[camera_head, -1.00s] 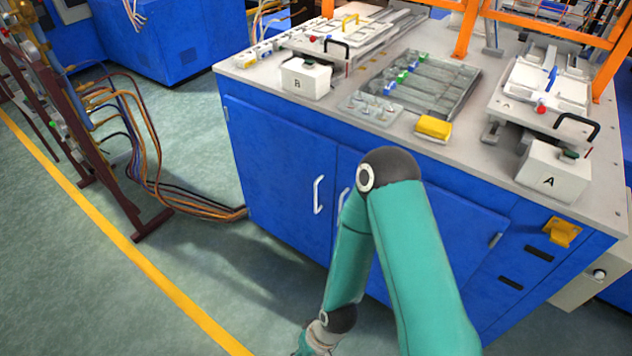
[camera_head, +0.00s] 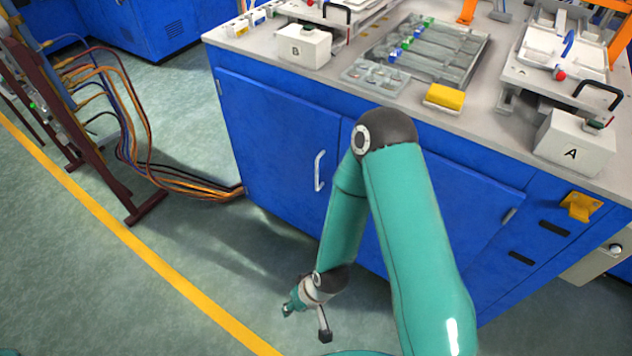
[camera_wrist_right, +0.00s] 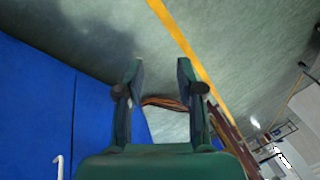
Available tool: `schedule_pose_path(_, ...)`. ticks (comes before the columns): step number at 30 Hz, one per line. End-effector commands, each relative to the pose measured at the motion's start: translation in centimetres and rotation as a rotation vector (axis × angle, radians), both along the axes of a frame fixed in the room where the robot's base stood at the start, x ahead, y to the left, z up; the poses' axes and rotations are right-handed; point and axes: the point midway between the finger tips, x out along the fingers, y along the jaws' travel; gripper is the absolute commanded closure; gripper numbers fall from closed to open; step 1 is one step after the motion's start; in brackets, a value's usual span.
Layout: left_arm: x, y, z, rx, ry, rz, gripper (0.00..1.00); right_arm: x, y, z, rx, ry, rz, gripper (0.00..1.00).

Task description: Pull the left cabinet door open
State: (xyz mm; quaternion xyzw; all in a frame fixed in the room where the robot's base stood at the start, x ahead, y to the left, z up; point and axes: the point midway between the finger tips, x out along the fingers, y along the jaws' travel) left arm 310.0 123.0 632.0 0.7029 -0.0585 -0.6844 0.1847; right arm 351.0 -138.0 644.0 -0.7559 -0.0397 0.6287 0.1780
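The left cabinet door (camera_head: 272,140) is a blue panel in the front of the workbench cabinet, and it looks closed. Its white vertical handle (camera_head: 319,171) is near the door's right edge. A white handle (camera_wrist_right: 58,166) also shows at the lower left of the right wrist view, on the blue front. My right gripper (camera_head: 291,303) is low in front of the cabinet, below and left of the handle and apart from it. In the right wrist view its two fingers (camera_wrist_right: 160,72) are spread with nothing between them. My left gripper is not in view.
The right cabinet door (camera_head: 455,205) is partly behind my right arm. Orange and dark hoses (camera_head: 190,182) lie on the floor left of the cabinet, by a maroon rack (camera_head: 98,165). The worktop (camera_head: 300,75) carries fixtures and a yellow block (camera_head: 444,96). Floor in front is free.

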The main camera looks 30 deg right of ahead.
Motion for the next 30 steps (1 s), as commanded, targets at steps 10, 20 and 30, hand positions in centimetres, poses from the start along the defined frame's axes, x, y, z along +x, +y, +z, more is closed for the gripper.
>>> schedule_pose_path(10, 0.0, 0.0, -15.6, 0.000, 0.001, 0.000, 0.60, 13.3, -6.5, -6.1, -0.235, -0.539, -0.185, 0.63)
schedule_pose_path(20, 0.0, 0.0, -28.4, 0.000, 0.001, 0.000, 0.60, 19.2, -14.3, -4.1, -0.553, -1.002, -0.411, 0.63)
schedule_pose_path(30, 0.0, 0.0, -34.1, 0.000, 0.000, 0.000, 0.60, 18.5, -18.4, -0.9, -0.766, -1.209, -0.566, 0.63)
